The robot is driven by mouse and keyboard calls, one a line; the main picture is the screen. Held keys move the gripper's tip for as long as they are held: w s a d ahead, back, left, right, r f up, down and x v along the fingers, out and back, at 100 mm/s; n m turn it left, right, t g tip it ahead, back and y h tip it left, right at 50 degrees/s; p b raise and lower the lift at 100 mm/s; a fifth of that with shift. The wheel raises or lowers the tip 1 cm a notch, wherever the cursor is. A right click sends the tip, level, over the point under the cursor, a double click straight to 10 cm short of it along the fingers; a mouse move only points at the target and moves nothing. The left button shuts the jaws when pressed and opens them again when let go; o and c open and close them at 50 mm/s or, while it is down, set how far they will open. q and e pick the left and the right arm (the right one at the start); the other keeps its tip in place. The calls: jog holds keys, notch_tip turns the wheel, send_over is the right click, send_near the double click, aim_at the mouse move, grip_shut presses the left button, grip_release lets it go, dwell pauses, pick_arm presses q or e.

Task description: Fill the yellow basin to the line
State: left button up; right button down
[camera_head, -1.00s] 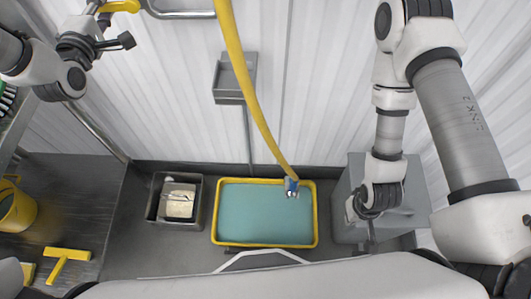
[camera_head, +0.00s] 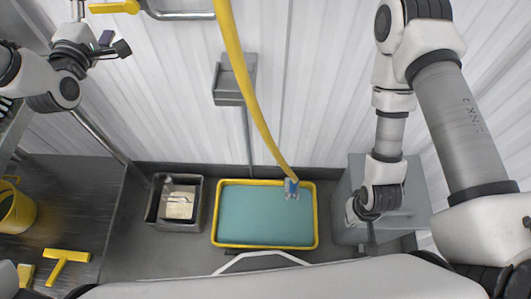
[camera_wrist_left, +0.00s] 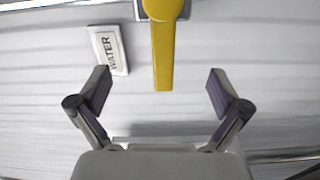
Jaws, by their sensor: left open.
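The yellow basin (camera_head: 262,246) sits on the floor at centre in the head view. Blue-green water (camera_head: 255,216) covers its bottom; no fill line can be made out. A yellow hose (camera_head: 250,95) hangs into it, its blue-grey end (camera_head: 291,187) at the back right rim. A yellow lever (camera_head: 113,7) sits on a pipe at the upper left. In the left wrist view, the lever (camera_wrist_left: 163,55) hangs straight ahead, between my open, empty left gripper's fingers (camera_wrist_left: 158,78). In the head view my left gripper (camera_head: 112,45) is below the lever. My right gripper (camera_head: 366,222) points down beside the basin.
A white WATER label (camera_wrist_left: 109,50) is on the wall left of the lever. A grey bin (camera_head: 154,208) stands left of the basin, a grey cabinet (camera_head: 405,190) right of it. A yellow bucket (camera_head: 17,212) and yellow squeegee (camera_head: 67,262) are at far left.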

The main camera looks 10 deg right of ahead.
pick_arm(q)
jog(key=s, duration=0.5)
jog(key=shift+s+a, duration=0.4)
jog(key=s+d+f+m+g, duration=0.1)
jog(key=s+d+f+g, duration=0.15)
jog(key=f, duration=0.65)
jog(key=s+d+f+m+g, duration=0.1)
jog(key=s+f+g, duration=0.25)
jog(key=f, duration=0.65)
jog(key=s+d+f+m+g, duration=0.15)
jog(key=s+f, duration=0.25)
jog(key=f, duration=0.5)
jog(key=s+f+m+g+y, duration=0.1)
jog(key=s+f+m+g, duration=0.2)
jog(key=s, duration=0.4)
jog(key=s+a+f+m+g, duration=0.1)
jog(key=s+f+m+g, duration=0.3)
jog(key=s, duration=0.3)
jog(key=s+f+m+g+y, duration=0.1)
jog(key=s+f+m+g, duration=0.2)
jog(key=s+f+m, duration=0.2)
jog(key=shift+s+a+f+y, duration=0.15)
jog(key=shift+s+f+y, duration=0.15)
jog(key=shift+s, duration=0.6)
